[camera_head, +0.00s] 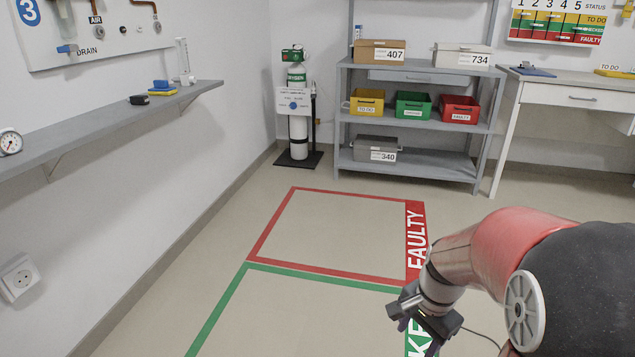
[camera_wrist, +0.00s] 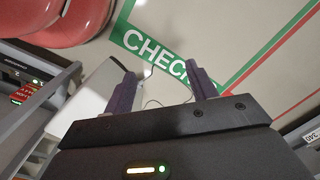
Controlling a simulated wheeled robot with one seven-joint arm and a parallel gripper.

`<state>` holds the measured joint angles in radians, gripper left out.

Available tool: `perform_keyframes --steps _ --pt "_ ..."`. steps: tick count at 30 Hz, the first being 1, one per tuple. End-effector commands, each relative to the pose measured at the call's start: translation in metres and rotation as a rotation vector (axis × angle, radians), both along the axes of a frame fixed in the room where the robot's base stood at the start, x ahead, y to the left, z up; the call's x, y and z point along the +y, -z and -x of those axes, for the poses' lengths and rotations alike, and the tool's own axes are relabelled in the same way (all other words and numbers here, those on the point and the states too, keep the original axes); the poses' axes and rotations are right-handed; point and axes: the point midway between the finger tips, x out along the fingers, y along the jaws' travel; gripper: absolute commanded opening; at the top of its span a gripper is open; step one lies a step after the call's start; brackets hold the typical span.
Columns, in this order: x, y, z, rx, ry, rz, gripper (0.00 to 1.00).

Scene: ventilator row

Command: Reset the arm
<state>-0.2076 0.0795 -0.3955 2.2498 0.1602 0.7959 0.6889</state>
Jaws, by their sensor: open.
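My gripper (camera_head: 424,332) hangs at the lower right in the head view, at the end of my red and black arm, above the floor by the marked zones. In the wrist view the two purple fingers of my gripper (camera_wrist: 163,92) stand well apart with nothing between them. Beyond them lies the floor with the green band (camera_wrist: 150,52) lettered "CHEC...", part of it hidden behind a finger. The gripper touches nothing that I can see.
A red floor frame marked FAULTY (camera_head: 416,240) is empty. A grey shelf (camera_head: 410,125) with bins and boxes stands at the back, an oxygen cylinder (camera_head: 298,125) left of it. A wall shelf (camera_head: 100,120) runs along the left. A grey-white unit (camera_wrist: 85,105) is close in the wrist view.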

Motion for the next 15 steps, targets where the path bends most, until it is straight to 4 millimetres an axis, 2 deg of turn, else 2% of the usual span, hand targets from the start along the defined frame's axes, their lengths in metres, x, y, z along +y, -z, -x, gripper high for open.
perform_keyframes --steps 1,6,12,15 --pt "0.006 -0.025 0.008 -0.052 -0.077 -0.011 0.57" --pt "0.023 -0.086 0.042 -0.203 -0.365 0.016 0.57" --pt "0.036 -0.139 0.089 -0.359 -0.681 0.144 0.57" --pt "0.040 -0.155 0.109 -0.407 -0.801 0.222 0.57"
